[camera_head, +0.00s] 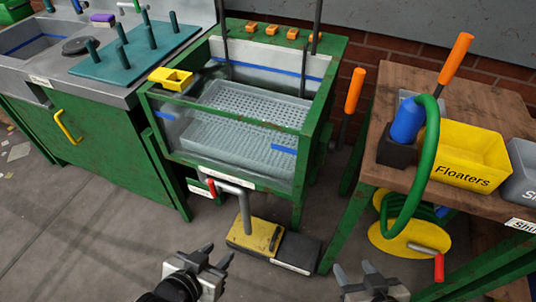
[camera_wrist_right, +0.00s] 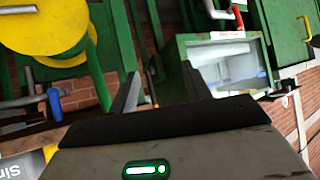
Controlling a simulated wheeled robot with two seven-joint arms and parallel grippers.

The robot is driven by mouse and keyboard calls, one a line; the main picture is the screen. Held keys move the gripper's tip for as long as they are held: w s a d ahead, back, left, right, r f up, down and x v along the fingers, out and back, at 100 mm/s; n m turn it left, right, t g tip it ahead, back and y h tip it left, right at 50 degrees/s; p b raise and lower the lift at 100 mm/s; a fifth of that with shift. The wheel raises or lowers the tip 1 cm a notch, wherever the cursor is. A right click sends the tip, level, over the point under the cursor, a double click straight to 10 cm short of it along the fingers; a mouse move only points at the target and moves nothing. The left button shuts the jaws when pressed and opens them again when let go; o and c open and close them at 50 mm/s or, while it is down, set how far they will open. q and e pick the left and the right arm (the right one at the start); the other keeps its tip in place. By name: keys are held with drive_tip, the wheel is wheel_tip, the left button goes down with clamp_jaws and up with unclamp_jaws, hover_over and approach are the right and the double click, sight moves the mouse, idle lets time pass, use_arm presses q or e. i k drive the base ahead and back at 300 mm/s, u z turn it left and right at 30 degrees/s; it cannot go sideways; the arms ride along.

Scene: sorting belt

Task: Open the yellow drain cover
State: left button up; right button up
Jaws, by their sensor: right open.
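A yellow plate (camera_head: 256,235) with a dark handle lies low at floor level in front of the wash tank; it looks like the drain cover. It appears flat and closed. A grey pipe (camera_head: 245,210) with a red-ended lever (camera_head: 212,187) rises at its back edge. My left gripper (camera_head: 218,255) is open and empty, nearer to me and left of the plate. My right gripper (camera_head: 353,268) is open and empty, nearer to me and right of it. The right wrist view shows its two fingers apart (camera_wrist_right: 162,88), with nothing between them; the plate is not clear there.
A green-framed tank (camera_head: 318,125) stands behind the plate. A dark floor block (camera_head: 297,251) adjoins the plate's right side. A wooden table (camera_head: 400,85) with a yellow Floaters bin (camera_head: 462,155) and a green hose (camera_head: 428,160) stands right. The concrete floor (camera_head: 110,235) is clear at left.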

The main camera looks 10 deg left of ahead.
sight(266, 237)
drive_tip(key=k, duration=1.3)
drive_tip(key=u, duration=0.5)
drive_tip(key=i, duration=2)
drive_tip(key=u, duration=0.1)
